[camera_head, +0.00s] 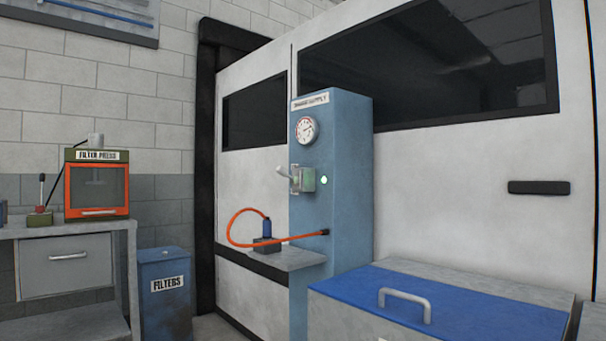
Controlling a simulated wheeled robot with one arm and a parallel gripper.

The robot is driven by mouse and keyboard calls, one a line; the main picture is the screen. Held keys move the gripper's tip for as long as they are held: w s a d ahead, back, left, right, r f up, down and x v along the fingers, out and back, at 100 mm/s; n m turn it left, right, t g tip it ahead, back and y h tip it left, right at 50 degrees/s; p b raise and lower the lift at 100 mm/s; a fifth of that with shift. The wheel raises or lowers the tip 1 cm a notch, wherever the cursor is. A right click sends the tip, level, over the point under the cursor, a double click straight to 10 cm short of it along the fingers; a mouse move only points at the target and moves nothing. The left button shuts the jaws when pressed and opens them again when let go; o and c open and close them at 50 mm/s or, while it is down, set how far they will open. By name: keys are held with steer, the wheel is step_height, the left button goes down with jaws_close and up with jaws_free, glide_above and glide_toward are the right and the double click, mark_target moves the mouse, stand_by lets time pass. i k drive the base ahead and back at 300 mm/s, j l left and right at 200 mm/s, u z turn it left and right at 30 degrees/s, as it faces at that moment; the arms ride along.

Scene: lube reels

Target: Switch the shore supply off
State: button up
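The shore supply is a tall blue cabinet (345,160) with a label (311,100) at its top, too small to read fully. A round gauge (306,130) sits below the label. Below the gauge is a green switch box (308,180) with a pale lever (284,173) that points up and to the left. A small pale-green light (324,181) shows beside the box. An orange cable (285,241) runs from the cabinet's lower front to a blue plug (266,228) on a small shelf (285,260). My gripper is not in view.
A blue-lidded chest with a handle (405,299) stands at the front right, close to the cabinet. A blue filters bin (165,310) and a bench with an orange filter press (97,190) stand at the left. A white vehicle wall (450,180) is behind.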

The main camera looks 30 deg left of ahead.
mark_target(280, 169)
steer(key=u, duration=1.25)
